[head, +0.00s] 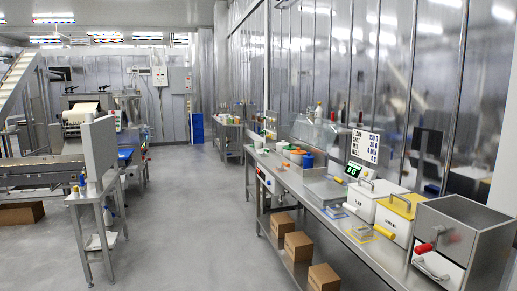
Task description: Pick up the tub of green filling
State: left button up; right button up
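I cannot pick out a tub of green filling for certain in the head view. The long steel workbench (318,190) on the right carries several small containers, among them an orange one (296,155) and a blue one (308,162). They are too small for me to see any contents. Small items also stand on the farther table (229,121), too distant to tell apart. Neither of my grippers is in view.
Two lidded bins, one white-topped (366,203) and one yellow-topped (397,215), stand beside a steel box (462,240) at the bench's near end. Cardboard boxes (298,246) sit on its lower shelf. Machinery (45,170) stands left. The grey floor (195,220) between is clear.

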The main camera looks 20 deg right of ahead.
aim_at(258, 144)
jog(key=i+z, duration=0.35)
jog(key=i, duration=4.5)
jog(key=l, duration=0.15)
